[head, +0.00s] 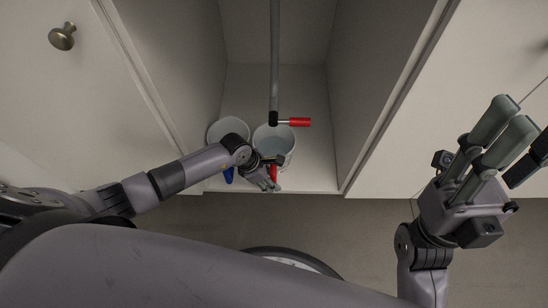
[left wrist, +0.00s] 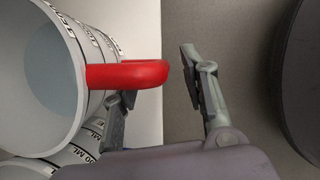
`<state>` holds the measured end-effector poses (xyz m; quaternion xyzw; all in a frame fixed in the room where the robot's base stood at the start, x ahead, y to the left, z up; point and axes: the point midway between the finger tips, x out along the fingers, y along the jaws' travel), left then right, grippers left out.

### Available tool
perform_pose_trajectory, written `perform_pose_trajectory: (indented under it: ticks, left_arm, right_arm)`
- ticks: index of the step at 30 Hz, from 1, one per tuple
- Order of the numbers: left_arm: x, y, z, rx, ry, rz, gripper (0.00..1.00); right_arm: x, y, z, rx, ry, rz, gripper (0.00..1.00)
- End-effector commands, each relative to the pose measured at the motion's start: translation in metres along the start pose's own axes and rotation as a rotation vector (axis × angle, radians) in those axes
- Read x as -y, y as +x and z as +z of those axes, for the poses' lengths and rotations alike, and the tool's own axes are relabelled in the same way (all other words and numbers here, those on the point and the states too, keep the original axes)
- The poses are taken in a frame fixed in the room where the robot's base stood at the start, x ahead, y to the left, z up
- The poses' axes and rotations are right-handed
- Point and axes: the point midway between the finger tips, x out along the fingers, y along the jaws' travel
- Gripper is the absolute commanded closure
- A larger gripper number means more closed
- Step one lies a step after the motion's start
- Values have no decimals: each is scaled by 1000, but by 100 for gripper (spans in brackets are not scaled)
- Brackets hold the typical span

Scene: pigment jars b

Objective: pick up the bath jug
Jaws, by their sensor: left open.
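Two whitish jugs stand side by side on the cabinet floor in the head view. The right jug (head: 272,137) has a red handle (head: 273,174) facing the cabinet's front; the left jug (head: 226,126) has a blue handle (head: 229,175). My left gripper (head: 268,180) is open at the red handle. In the left wrist view, the red-handled jug (left wrist: 32,80) shows dark volume markings, and its handle (left wrist: 130,74) reaches toward the gap between my left fingers (left wrist: 158,102), overlapping one finger. I cannot tell whether they touch. My right gripper (head: 508,145) is outside the cabinet, its fingers partly overlapping.
A grey pipe (head: 275,60) with a red lever (head: 299,122) comes down above the jugs. Cabinet side walls (head: 365,85) stand close on both sides. A closed door with a brass knob (head: 62,37) is at left.

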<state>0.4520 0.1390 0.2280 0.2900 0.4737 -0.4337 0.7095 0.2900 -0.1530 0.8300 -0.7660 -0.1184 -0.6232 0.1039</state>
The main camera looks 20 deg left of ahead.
Motion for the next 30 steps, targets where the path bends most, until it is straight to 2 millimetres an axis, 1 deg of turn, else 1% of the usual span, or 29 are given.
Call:
perform_pose_trajectory:
  ticks: [1,4,6,12,30]
  left_arm:
    - [0,14,-3,0,-1,-1,60]
    - [0,26,-2,0,-1,-1,60]
    - [0,28,-1,1,0,-1,60]
    - [0,27,0,0,1,0,60]
    - [0,27,-1,-1,0,-1,100]
  right_arm:
    - [0,-12,2,1,0,0,61]
    - [0,-8,4,-21,-3,-8,61]
    - [0,-6,4,-23,-3,-10,61]
    - [0,-4,4,-22,-3,-10,61]
    - [0,-4,4,-22,-3,-10,61]
